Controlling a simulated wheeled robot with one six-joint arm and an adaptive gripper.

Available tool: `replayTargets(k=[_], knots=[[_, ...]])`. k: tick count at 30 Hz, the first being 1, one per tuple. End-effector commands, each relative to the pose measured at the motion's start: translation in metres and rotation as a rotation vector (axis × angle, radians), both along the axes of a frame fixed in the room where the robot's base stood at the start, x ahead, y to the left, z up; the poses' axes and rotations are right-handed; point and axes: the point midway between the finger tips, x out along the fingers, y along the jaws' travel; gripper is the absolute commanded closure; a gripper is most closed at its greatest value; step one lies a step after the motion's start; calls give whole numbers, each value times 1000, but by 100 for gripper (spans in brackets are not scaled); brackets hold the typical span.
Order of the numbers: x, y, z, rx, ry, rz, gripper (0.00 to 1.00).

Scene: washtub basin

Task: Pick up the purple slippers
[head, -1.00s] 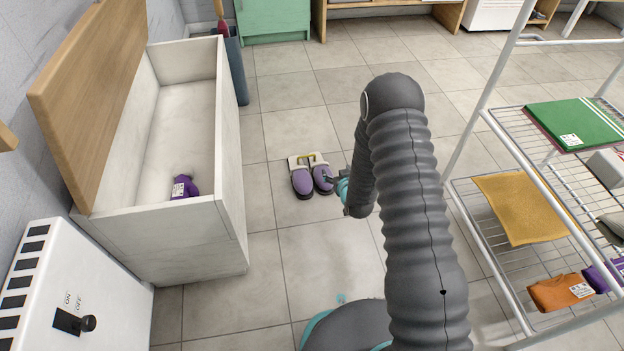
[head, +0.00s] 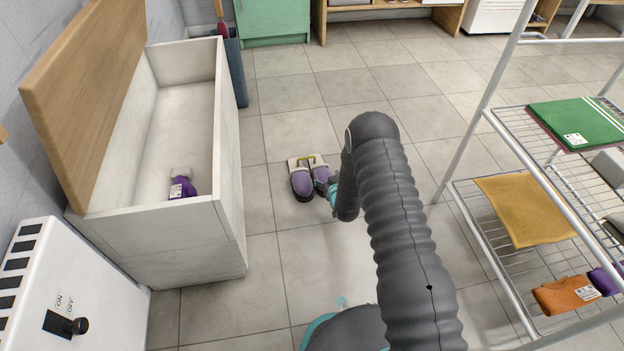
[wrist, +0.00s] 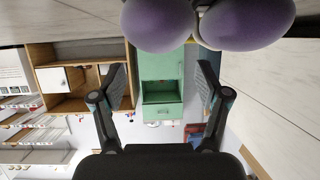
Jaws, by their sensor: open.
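The purple slippers (head: 302,184) stand side by side on the tiled floor in the head view, with pale heel parts and a yellow strip between them. My arm partly hides the right slipper. In the wrist view the rounded purple toes of the slippers (wrist: 160,24) show at the top edge, just beyond my gripper. My gripper (wrist: 163,78) is open with nothing between its fingers. In the head view my gripper (head: 333,190) is low at the right slipper's side; whether it touches cannot be told.
An open white chest (head: 165,240) with a wooden lid stands at the left, holding a purple bottle (head: 181,187). A wire rack (head: 470,200) with folded cloths stands at the right. A white switch box (head: 75,285) is front left. The floor behind the slippers is clear.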

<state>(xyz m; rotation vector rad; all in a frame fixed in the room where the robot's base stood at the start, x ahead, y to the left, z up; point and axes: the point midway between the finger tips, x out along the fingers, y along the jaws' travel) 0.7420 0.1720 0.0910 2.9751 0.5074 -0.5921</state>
Motion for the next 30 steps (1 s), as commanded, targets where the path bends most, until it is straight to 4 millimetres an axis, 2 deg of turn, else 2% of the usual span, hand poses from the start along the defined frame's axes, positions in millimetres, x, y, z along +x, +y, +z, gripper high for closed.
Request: replayTargets(k=[8, 12, 21, 22, 23, 27, 28, 30], knots=[[26, 8, -21, 0, -1, 0, 25], [39, 12, -25, 1, -1, 0, 25], [43, 14, -26, 0, 0, 0, 25], [43, 14, -26, 0, 0, 0, 28], [43, 14, -26, 0, 0, 0, 35], [43, 14, -26, 0, 0, 0, 70], [43, 14, -26, 0, 0, 0, 76], [43, 14, -25, 1, -2, 0, 76]])
